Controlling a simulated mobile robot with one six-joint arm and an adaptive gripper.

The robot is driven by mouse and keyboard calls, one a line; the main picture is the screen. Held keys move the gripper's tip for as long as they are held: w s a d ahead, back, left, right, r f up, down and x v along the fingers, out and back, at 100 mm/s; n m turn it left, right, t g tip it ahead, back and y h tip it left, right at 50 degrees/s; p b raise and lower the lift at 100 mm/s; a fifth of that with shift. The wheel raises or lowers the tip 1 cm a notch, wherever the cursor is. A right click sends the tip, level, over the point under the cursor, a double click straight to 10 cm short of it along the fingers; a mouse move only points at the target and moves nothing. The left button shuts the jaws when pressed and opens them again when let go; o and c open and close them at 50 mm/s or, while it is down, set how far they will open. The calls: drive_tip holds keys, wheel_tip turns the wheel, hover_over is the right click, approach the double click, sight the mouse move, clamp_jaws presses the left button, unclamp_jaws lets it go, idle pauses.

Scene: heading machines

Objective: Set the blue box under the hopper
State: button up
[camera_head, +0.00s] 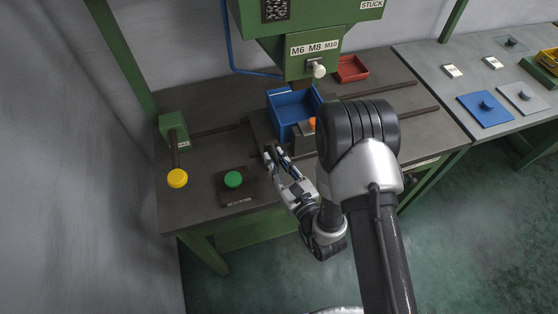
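The blue box (289,116) stands upright on the grey workbench, its open top facing up. It is below the green hopper (298,22) and its label panel, slightly left of the white knob (317,69). The box's right side is partly hidden by my arm and an orange part. My gripper (274,153) is low over the bench, just in front of the box's lower left. Its two fingertips show a gap with nothing visible between them. Whether a fingertip touches the box cannot be told.
A red tray (351,69) sits behind right. A yellow knob (177,178) and a green button (233,179) are at the bench's left front. Dark rails (380,89) run across the bench. A second table (430,60) with blue and grey lidded plates stands right.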

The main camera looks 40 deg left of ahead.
drive_tip(key=o, duration=0.3)
drive_tip(key=shift+s+a, duration=0.25)
drive_tip(key=shift+s, duration=0.05)
drive_tip(key=shift+v, duration=3.8)
drive_tip(key=shift+w, duration=0.15)
